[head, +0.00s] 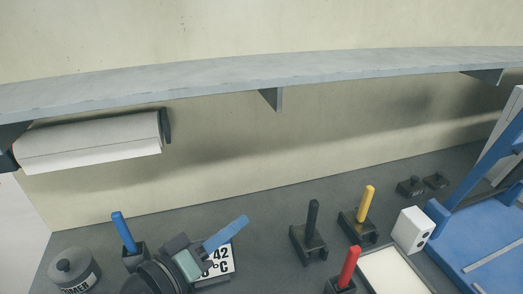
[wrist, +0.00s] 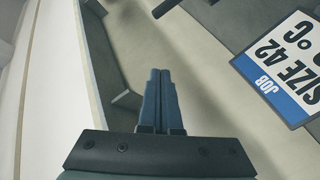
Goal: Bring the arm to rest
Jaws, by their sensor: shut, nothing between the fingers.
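My gripper (head: 243,220) is low in the head view, left of the middle, with its blue fingers slanting up to the right. In the wrist view my gripper (wrist: 160,73) has its two fingers side by side and shut, with nothing between them. The fingertips are in front of the job card (head: 222,262), partly hiding it in the head view. The card also shows at the right of the wrist view (wrist: 300,68), reading "SIZE 42". Whether the fingers touch anything is not clear, but no contact shows.
Handled tools stand on the dark bench: blue (head: 124,233), black (head: 312,228), yellow (head: 364,207) and red (head: 348,268). A primer pot (head: 72,268) is at lower left. A white box (head: 412,230) and blue machine (head: 480,235) are right. A shelf (head: 230,75) and paper roll (head: 90,143) are above.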

